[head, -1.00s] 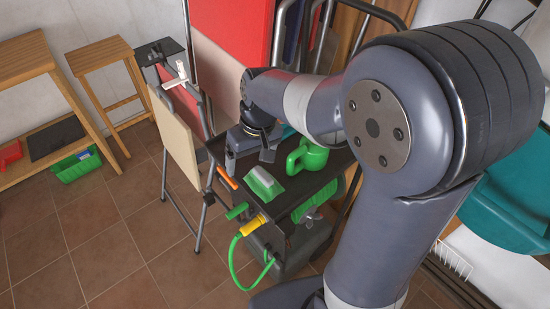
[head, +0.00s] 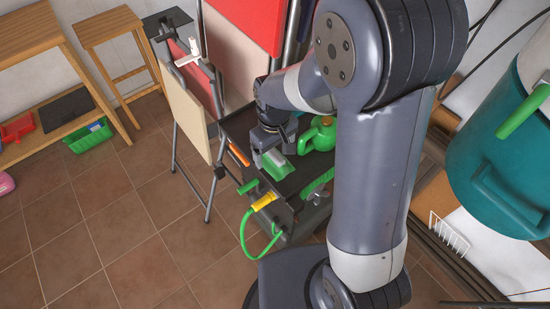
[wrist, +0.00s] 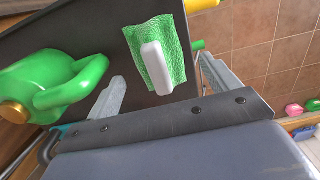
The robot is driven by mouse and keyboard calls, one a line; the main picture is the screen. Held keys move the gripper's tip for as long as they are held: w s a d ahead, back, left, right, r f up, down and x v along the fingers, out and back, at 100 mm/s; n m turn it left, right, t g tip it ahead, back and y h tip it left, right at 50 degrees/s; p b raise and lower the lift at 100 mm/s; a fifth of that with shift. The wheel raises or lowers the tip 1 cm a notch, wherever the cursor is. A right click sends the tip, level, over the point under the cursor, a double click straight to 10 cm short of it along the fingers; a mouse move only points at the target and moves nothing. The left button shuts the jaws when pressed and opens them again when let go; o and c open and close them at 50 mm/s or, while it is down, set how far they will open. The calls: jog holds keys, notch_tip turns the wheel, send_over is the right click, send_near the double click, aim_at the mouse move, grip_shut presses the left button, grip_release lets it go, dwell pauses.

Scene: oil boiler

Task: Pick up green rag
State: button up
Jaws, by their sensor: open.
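The green rag (wrist: 179,29) is a bumpy green sheet lying on the dark cart top, with a pale grey-white block (wrist: 156,68) across it. In the head view the rag (head: 280,168) is at the front of the cart, partly hidden by my gripper (head: 268,152). In the wrist view my gripper (wrist: 166,84) is open, one finger left of the rag and one right. The rag lies between and beyond the fingers, and nothing is held. I cannot tell the exact height gap.
A green watering can (head: 318,135) stands right of the rag on the black cart (head: 236,125). An orange-handled item (head: 239,155) lies to its left. A yellow hose fitting (head: 264,201) with a green hose is at the front edge. A folding easel (head: 190,120) stands close on the left.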

aim_at(275, 154)
jog(key=shift+w+f, duration=0.15)
jog(key=shift+f, duration=1.6)
jog(key=shift+c, duration=0.2)
jog(key=c, duration=1)
